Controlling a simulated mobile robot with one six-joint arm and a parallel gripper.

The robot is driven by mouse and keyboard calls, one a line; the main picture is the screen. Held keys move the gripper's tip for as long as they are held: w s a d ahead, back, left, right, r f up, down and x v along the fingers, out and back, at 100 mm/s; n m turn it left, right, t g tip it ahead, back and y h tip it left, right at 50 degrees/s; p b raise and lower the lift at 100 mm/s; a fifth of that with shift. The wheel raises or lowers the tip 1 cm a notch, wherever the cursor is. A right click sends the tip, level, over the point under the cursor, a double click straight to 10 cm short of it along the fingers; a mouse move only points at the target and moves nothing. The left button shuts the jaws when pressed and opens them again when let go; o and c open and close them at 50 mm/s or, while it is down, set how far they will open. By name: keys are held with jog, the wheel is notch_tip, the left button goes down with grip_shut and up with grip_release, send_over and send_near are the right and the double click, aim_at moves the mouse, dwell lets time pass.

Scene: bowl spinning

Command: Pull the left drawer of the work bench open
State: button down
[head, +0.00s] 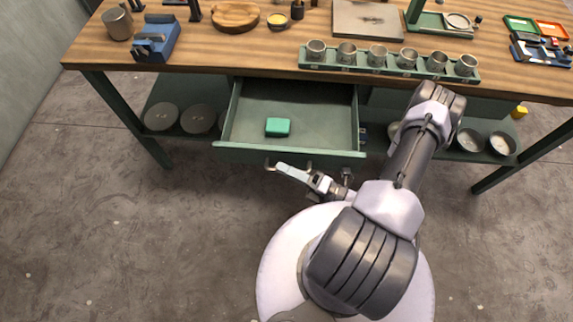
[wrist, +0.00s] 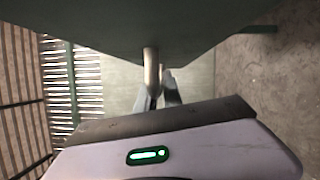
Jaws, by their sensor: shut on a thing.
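The left drawer (head: 235,153) of the work bench (head: 205,69) stands pulled out, its inside showing in the head view. A small green block (head: 277,127) lies in it. The drawer's metal handle (head: 309,165) is on the front panel. My gripper (head: 283,168) reaches the handle from the right and is shut on it. In the wrist view the fingers (wrist: 161,90) close at the handle (wrist: 151,66), below the dark green drawer (wrist: 110,25). Part of the handle is hidden by the fingers.
A green rack (head: 340,67) of several metal cups lines the bench's front edge. A blue device (head: 156,40) and a wooden dish (head: 236,16) stand at the left. Round metal pans (head: 161,117) sit on the lower shelf. The floor (head: 130,230) at front left is clear.

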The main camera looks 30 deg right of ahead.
jog(key=c, duration=1.5)
grip_release()
jog(key=shift+s, duration=0.1)
jog(key=p+v, duration=0.2)
jog(key=v, duration=1.5)
jog(key=shift+s+d, duration=0.1)
jog(key=shift+s, duration=0.05)
